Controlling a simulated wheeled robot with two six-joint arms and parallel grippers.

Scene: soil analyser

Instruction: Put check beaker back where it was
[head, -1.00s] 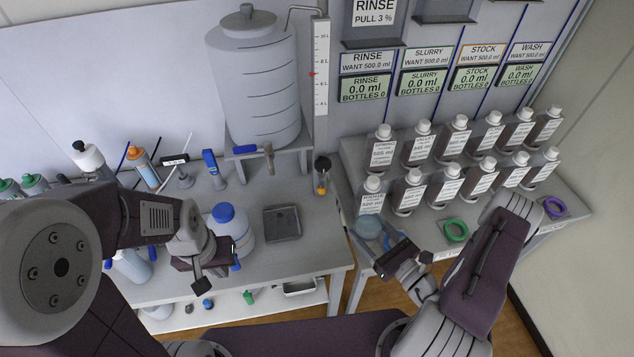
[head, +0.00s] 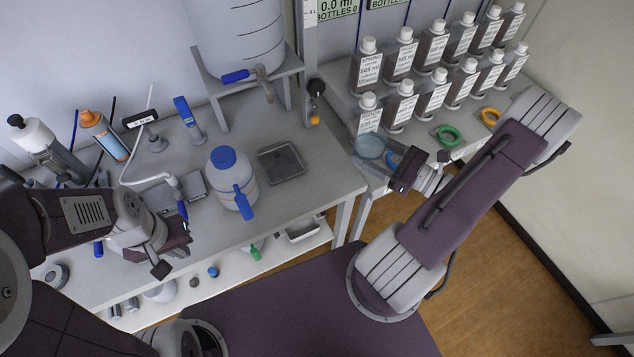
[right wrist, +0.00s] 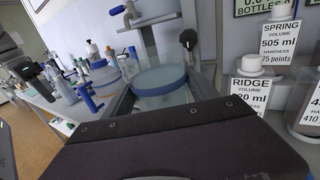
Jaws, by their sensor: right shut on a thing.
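The check beaker (head: 369,147) looks like a clear, pale-blue round vessel. My right gripper (head: 391,161) is shut on it at the left end of the bottle bench, in front of the front-left bottle. My left gripper (head: 178,243) is over the front of the left bench, near a white tube with a blue end. Its fingers are too hidden to judge.
Two rows of labelled bottles (head: 402,107) stand behind the beaker. A green ring (head: 447,135) and an orange ring (head: 490,117) lie to the right. A grey tray (head: 281,161) and a blue-lidded jug (head: 230,180) stand on the left bench. A gap separates the benches.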

